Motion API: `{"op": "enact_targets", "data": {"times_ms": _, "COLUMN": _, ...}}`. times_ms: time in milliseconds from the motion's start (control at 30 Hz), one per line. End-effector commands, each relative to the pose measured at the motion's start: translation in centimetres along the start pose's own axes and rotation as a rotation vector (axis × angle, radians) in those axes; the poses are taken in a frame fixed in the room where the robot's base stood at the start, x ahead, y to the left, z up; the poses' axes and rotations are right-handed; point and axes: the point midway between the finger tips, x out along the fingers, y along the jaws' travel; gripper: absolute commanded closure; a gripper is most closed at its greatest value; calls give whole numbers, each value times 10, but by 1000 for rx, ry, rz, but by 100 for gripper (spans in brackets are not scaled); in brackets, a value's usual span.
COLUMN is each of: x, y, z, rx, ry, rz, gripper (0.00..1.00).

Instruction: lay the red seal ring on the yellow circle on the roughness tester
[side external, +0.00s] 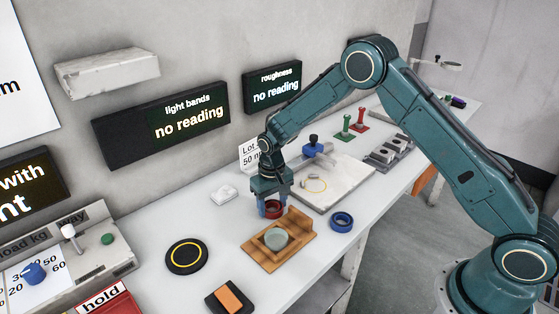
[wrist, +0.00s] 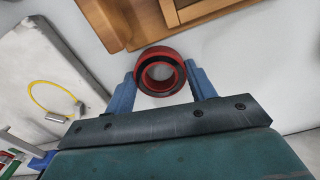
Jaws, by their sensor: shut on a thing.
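The red seal ring (wrist: 160,54) is between the two blue fingers of my gripper (wrist: 160,82) in the wrist view, and the fingers are shut on it. In the side external view my gripper (side external: 271,208) points down with the red ring (side external: 273,210) at its tips, just behind the wooden tray; I cannot tell whether the ring touches the table. The roughness tester (side external: 345,187) is a pale plate to the right of my gripper. Its yellow circle (side external: 316,185) is bare in the side view, and its outline (wrist: 34,85) shows at the left of the wrist view.
The wooden tray (side external: 259,254) holding a grey-green disc (side external: 276,239) stands close in front of my gripper. A blue ring (side external: 342,221) lies right of it. A blue-topped part (side external: 314,143) stands at the tester's back. A black disc with a yellow ring (side external: 186,257) lies left.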

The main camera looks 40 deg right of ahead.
Motion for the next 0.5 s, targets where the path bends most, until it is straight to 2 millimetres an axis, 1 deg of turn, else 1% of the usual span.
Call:
{"op": "enact_targets", "data": {"times_ms": 267, "x": 2, "y": 0, "z": 0, "rx": 0, "ry": 0, "rz": 0, "gripper": 69}}
{"op": "enact_targets", "data": {"times_ms": 300, "x": 3, "y": 0, "z": 0, "rx": 0, "ry": 0, "rz": 0, "gripper": 41}}
{"op": "enact_targets", "data": {"times_ms": 400, "x": 2, "y": 0, "z": 0, "rx": 0, "ry": 0, "rz": 0, "gripper": 23}}
{"op": "enact_targets", "data": {"times_ms": 500, "x": 2, "y": 0, "z": 0, "rx": 0, "ry": 0, "rz": 0, "gripper": 23}}
